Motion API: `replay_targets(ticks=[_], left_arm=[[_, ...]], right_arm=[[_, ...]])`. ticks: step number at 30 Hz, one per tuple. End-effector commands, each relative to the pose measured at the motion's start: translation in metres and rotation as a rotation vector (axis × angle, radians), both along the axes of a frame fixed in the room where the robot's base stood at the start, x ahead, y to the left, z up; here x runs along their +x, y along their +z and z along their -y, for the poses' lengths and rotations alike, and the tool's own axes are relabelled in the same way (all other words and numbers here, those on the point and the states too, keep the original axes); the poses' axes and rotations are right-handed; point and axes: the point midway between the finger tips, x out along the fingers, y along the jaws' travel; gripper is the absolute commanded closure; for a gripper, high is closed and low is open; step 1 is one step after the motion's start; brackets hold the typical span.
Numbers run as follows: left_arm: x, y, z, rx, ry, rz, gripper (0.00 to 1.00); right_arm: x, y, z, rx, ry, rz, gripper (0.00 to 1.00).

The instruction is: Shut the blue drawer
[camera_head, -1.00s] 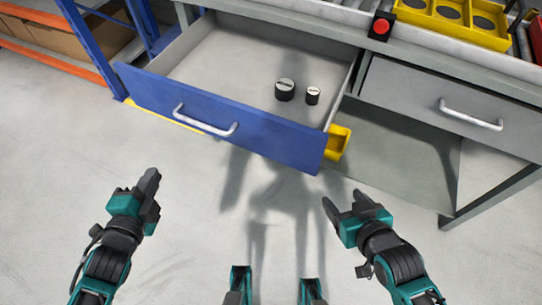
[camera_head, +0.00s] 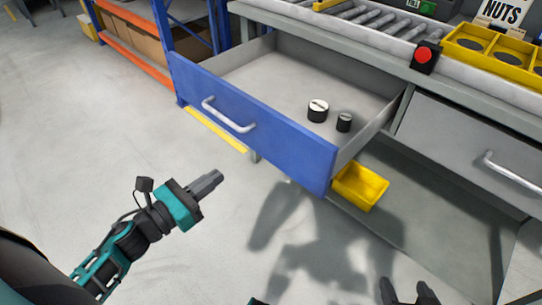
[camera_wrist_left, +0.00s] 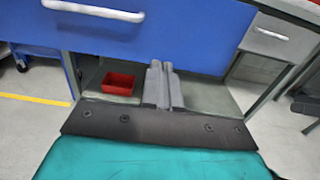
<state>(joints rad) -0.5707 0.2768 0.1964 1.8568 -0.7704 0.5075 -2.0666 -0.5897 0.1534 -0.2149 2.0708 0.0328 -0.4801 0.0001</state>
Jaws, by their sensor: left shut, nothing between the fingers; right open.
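The blue drawer (camera_head: 270,135) stands pulled out from the grey workbench, with two small black cylinders with pale tops (camera_head: 318,110) inside it. Its pale bar handle (camera_head: 228,115) is on the blue front. The drawer front also fills the top of the left wrist view (camera_wrist_left: 170,28), with the handle (camera_wrist_left: 92,10) at upper left. My left gripper (camera_head: 218,177) is shut and empty, in front of the drawer and below its handle, apart from the front in the head view. My right gripper (camera_head: 408,294) is open and empty at the bottom edge, only partly in view.
A yellow bin (camera_head: 360,186) sits below the drawer's right end. A closed grey drawer (camera_head: 470,145) is to the right. A red button (camera_head: 424,56) is on the bench edge. A red bin (camera_wrist_left: 119,84) shows under the drawer. Floor in front is clear.

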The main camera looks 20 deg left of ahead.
Motion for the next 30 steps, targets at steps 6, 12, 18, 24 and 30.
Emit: replay_targets(ticks=[6,12,18,24,30], left_arm=[[0.018,0.001,0.006,0.016,-0.006,0.010,1.00],[0.055,0.001,0.020,0.015,-0.005,0.010,1.00],[0.091,0.001,0.032,0.013,-0.004,0.009,1.00],[0.118,0.000,0.042,0.012,-0.002,0.007,1.00],[0.130,0.000,0.047,0.012,-0.003,0.005,1.00]], right_arm=[[0.000,0.000,-0.001,0.002,0.001,0.000,0.32],[0.000,0.000,-0.001,0.003,0.001,0.001,0.32],[0.000,-0.001,-0.001,0.004,0.000,0.002,0.32],[0.000,-0.003,-0.001,0.005,-0.002,0.001,0.32],[-0.001,-0.004,-0.001,0.005,-0.002,-0.001,0.32]])
